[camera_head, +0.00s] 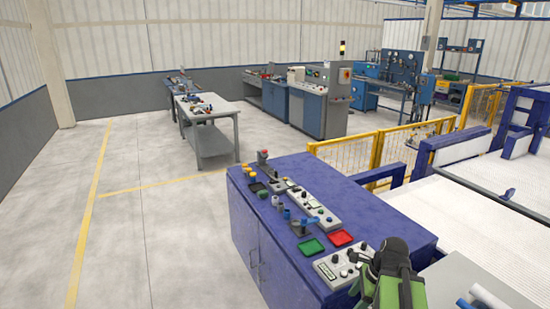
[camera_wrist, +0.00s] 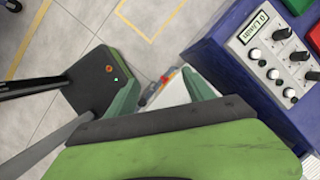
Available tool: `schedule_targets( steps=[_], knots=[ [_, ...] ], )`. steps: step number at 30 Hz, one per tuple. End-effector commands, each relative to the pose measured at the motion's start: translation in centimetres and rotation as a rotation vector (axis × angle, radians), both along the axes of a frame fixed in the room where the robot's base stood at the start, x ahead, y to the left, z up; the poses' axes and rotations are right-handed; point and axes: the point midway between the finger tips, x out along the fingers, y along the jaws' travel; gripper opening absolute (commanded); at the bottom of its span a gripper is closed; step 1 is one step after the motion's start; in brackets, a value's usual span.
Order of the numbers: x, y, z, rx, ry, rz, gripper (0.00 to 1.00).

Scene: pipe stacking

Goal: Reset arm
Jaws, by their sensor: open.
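My arm's green and black end (camera_head: 395,275) shows at the lower right in the head view, beside the front right corner of the blue cabinet. In the wrist view my gripper (camera_wrist: 165,88) has its two green fingers spread apart. No pipe is clearly held between them; small grey, white and red shapes show in the gap, too blurred to name. The fingertips are hard to make out in the head view.
The blue cabinet (camera_head: 290,240) carries control panels, a green tray (camera_head: 312,247) and a red tray (camera_head: 340,239). White pipe-like pieces (camera_head: 488,297) lie at the bottom right. Yellow fencing (camera_head: 385,150) stands behind. Open floor (camera_head: 165,230) lies left of the cabinet.

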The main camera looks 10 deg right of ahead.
Motion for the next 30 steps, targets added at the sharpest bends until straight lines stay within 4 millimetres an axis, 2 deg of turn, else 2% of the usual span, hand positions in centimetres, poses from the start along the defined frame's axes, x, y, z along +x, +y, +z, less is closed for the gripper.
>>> schedule_targets(
  steps=[1,6,9,12,15,21,25,30],
  knots=[
    [1.0,3.3,-0.8,-0.022,-0.005,0.12,0.61],
    [2.5,12.1,-2.0,-0.106,-0.038,0.543,0.61],
    [2.7,16.3,-2.6,-0.156,-0.064,0.801,0.61],
    [2.6,19.3,-3.1,-0.21,-0.091,1.085,0.61],
    [2.5,19.8,-3.2,-0.256,-0.11,1.322,0.61],
    [2.5,17.9,-3.2,-0.31,-0.133,1.7,0.61],
    [2.6,17.7,-3.2,-0.312,-0.153,1.852,0.61],
    [2.6,17.7,-3.2,-0.31,-0.162,1.893,0.61]
  ],
)
